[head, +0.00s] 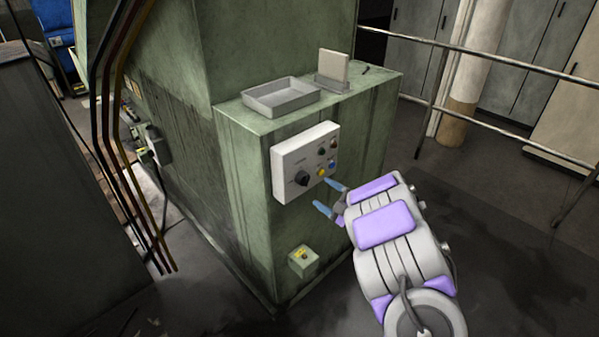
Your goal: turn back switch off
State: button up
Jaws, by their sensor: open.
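A light grey control box (286,165) is fixed to the front of a green machine cabinet (245,190). A black rotary switch (301,178) is at the lower left of the box's face. Several small buttons sit to its right, among them a yellow one (321,171) and a blue one (331,164). My gripper (330,197) is open and empty, its blue fingers pointing at the box from the lower right. The fingers are to the right of and below the black switch and do not appear to hold it. The switch's exact angle is too small to read.
A grey tray (281,108) and a small upright plate (333,70) stand on top of the cabinet. A metal railing (480,57) runs behind. Floor is open at the right.

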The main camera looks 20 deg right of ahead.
aim_at(307, 182)
jog(key=x, duration=0.8)
jog(key=shift+w+a+r+m+p, duration=0.1)
jog(key=shift+w+r+m+p, duration=0.2)
jog(key=shift+p, duration=0.35)
jog(key=m+p, duration=0.1)
jog(key=p, duration=0.1)
jog(key=shift+s+r+m+p, duration=0.1)
jog(key=shift+s+m+p, duration=0.1)
jog(key=shift+m+p, duration=0.15)
jog(key=m+p, duration=0.3)
jog(key=p, duration=0.3)
jog(key=m+p, duration=0.4)
jog(key=p, duration=0.1)
jog(key=shift+f+m+p, duration=0.35)
jog(key=shift+m+p, duration=0.3)
jog(key=shift+m, duration=0.2)
jog(key=shift+c, duration=0.3)
